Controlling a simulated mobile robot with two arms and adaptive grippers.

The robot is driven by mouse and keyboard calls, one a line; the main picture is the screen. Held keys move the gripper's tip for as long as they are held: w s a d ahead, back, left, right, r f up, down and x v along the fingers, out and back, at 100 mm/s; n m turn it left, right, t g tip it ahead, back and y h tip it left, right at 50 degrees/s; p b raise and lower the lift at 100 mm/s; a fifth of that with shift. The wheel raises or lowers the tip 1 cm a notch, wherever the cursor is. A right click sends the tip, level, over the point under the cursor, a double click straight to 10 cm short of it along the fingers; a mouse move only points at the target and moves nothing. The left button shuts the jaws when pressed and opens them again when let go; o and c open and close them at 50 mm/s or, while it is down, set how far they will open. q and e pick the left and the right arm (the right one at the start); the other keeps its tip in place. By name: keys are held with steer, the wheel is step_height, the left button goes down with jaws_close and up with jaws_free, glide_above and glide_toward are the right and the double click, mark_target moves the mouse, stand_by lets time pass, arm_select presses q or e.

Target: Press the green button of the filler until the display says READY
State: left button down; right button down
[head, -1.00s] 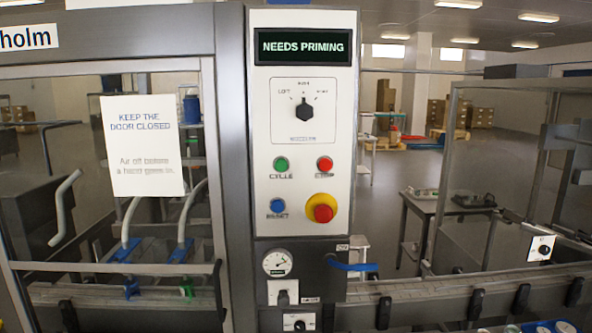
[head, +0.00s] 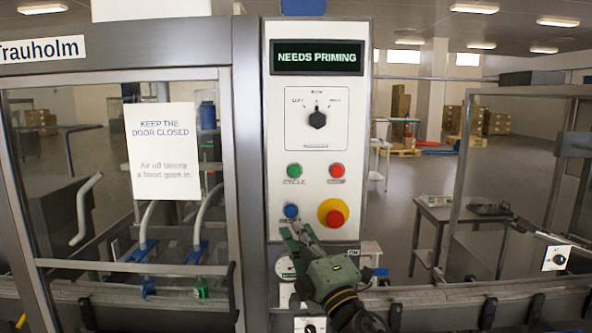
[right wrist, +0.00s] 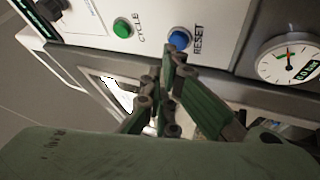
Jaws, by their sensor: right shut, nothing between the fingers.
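The filler's white control panel (head: 350,110) stands in the middle of the head view. Its display (head: 317,57) reads NEEDS PRIMING. The green CYCLE button (head: 294,170) is at the panel's left, above the blue RESET button (head: 291,211). Both also show in the right wrist view, the green button (right wrist: 123,28) left of the blue button (right wrist: 180,39). My right gripper (head: 296,232) is shut and empty, just below the blue button in the head view. In the right wrist view its fingertips (right wrist: 172,52) appear close to the blue button; contact cannot be told. My left gripper is not in view.
A red button (head: 337,170), a red knob on a yellow base (head: 334,216) and a black selector (head: 317,119) share the panel. A gauge (right wrist: 289,60) sits below. A glazed door with a paper sign (head: 163,150) stands left. A conveyor (head: 450,298) runs along the front.

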mark_target(294, 171)
steer(key=s+a+r+n+y, duration=0.3)
steer(key=s+r, duration=0.2)
steer(key=r, duration=0.5)
steer(key=shift+n+y+p, duration=0.3)
steer(key=shift+n, duration=0.1)
steer(key=shift+d, duration=0.1)
steer(key=shift+w+r+b, duration=0.1)
steer(key=shift+w+b, duration=3.35)
steer(key=shift+w, duration=0.95)
